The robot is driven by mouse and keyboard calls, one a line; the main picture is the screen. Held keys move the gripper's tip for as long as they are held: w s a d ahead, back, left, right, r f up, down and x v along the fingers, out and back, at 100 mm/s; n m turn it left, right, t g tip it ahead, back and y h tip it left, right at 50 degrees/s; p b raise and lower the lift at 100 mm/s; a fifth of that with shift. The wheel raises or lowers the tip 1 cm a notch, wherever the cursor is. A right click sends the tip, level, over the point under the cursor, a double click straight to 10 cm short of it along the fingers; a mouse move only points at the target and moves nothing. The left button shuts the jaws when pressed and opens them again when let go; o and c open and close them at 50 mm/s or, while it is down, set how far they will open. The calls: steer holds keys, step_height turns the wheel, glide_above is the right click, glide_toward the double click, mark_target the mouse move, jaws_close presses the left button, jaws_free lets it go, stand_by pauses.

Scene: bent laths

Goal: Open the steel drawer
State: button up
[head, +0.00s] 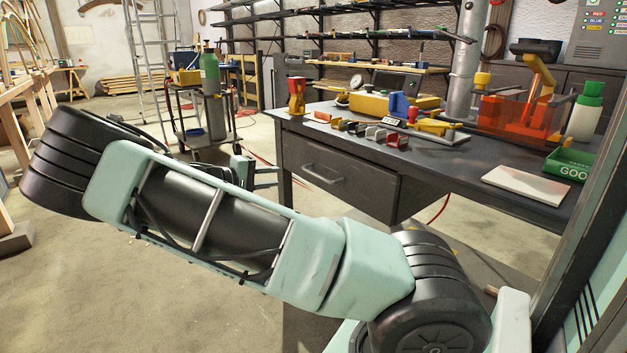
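The steel drawer (365,186) is a dark grey unit under the left part of the workbench. Its front looks shut. A lighter metal bar handle (322,174) runs across the front, left of its middle. My gripper (272,177) shows just beyond my pale green arm, left of the drawer front. Its two dark fingers point right and stand apart with nothing seen between them. It is clear of the handle. The gripper's base is partly hidden by my arm.
The workbench (492,162) carries clamps, a yellow case, a pale board (540,185) and a green bin (570,163). A trolley with a green bottle (209,73) stands behind my gripper. A red hose lies on the floor. Open floor lies at lower left.

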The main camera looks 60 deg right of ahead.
mark_target(313, 173)
steer(key=b+x, duration=0.3)
steer(key=x, duration=1.2)
steer(key=shift+d, duration=0.2)
jaws_close()
